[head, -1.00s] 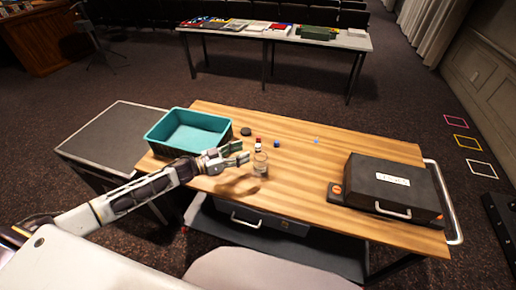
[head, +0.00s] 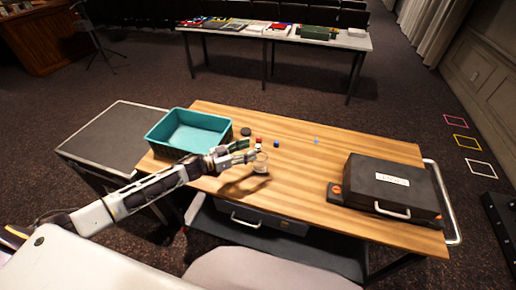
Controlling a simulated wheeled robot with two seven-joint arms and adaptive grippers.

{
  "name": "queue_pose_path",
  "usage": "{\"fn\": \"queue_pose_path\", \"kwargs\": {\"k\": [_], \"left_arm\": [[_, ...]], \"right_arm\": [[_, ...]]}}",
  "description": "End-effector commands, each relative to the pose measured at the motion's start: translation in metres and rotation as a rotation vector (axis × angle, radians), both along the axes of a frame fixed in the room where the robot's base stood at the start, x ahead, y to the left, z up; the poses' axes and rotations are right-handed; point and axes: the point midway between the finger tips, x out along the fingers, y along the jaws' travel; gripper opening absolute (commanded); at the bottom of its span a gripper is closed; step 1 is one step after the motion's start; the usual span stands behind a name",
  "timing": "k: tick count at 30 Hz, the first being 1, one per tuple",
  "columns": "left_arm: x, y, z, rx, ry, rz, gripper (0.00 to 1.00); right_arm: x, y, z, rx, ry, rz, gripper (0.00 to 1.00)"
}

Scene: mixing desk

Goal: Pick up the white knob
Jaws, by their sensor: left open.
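A small white piece (head: 258,147), which may be the white knob, shows just below a small red piece (head: 258,140) on the wooden desk (head: 310,185). I cannot tell whether the two are one thing or separate. My left gripper (head: 249,150) is open, with its fingertips just left of the white piece and partly over it in the picture. I cannot tell whether they touch it. My right gripper is not in view.
A dark round piece (head: 246,131) and a blue piece (head: 277,144) lie nearby. A teal bin (head: 190,133) is at the left, a black case (head: 392,186) at the right. The desk's middle is clear.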

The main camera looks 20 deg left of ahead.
Motion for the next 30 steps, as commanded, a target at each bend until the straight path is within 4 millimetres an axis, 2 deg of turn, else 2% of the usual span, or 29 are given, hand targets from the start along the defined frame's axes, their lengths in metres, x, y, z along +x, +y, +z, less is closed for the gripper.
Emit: {"fn": "queue_pose_path", "kwargs": {"k": [12, 28, 30], "left_arm": [[0.023, -0.023, 0.000, 0.001, -0.001, 0.000, 0.49], [0.024, -0.025, -0.001, 0.001, 0.001, 0.000, 0.49], [0.024, -0.025, -0.001, 0.001, 0.001, 0.000, 0.42]], "right_arm": [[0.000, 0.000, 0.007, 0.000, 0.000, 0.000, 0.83], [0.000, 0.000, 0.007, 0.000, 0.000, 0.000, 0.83], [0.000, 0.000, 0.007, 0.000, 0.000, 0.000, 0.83]]}}
